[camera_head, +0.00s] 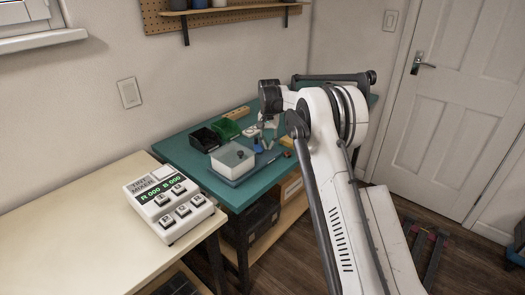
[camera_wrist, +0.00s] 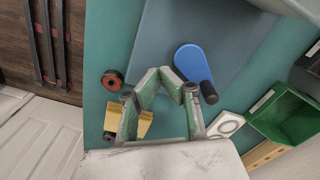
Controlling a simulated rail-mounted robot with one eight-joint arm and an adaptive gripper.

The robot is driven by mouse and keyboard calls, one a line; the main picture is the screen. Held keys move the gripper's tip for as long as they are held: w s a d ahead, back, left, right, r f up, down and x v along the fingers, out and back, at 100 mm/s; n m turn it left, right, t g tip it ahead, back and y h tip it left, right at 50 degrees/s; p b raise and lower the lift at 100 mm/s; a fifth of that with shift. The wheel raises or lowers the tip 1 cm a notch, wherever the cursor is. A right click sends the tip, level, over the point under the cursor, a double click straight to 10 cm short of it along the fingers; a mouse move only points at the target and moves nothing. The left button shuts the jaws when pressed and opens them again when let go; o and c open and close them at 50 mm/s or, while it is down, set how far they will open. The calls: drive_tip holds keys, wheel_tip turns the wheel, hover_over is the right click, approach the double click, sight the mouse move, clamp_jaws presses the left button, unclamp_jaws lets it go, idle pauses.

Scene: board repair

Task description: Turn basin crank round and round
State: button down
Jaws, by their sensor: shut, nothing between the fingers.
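A blue crank arm (camera_wrist: 193,62) with a black handle knob (camera_wrist: 209,92) lies over a grey-blue board in the wrist view. It shows small and blue in the head view (camera_head: 258,146). My gripper (camera_wrist: 171,78) is shut and empty, with its fingertips beside the crank on its left. They look apart from the handle knob, but the height gap is hard to judge.
A green bin (camera_wrist: 287,107) and a black bin (camera_head: 205,139) stand behind the basin. A red-and-black spool (camera_wrist: 112,80), a yellow block (camera_wrist: 143,124) and a white piece (camera_wrist: 226,124) lie near my gripper. The tint mixer (camera_head: 168,205) sits on the pale table.

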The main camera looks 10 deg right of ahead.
idle(0.3)
wheel_tip(320, 180, up, 6)
drive_tip(key=p, duration=0.2)
drive_tip(key=shift+p, duration=0.35)
idle(0.5)
wheel_tip(320, 180, up, 5)
drive_tip(key=m+p, duration=0.6)
drive_tip(key=p, duration=0.3)
hover_over(252, 148)
drive_tip(key=shift+s+a+f+b, duration=0.1)
drive_tip(key=shift+f+b, duration=1.25)
drive_tip(key=shift+f, duration=1.9)
drive_tip(key=shift+f+b, duration=1.4)
drive_tip(key=shift+f, duration=0.9)
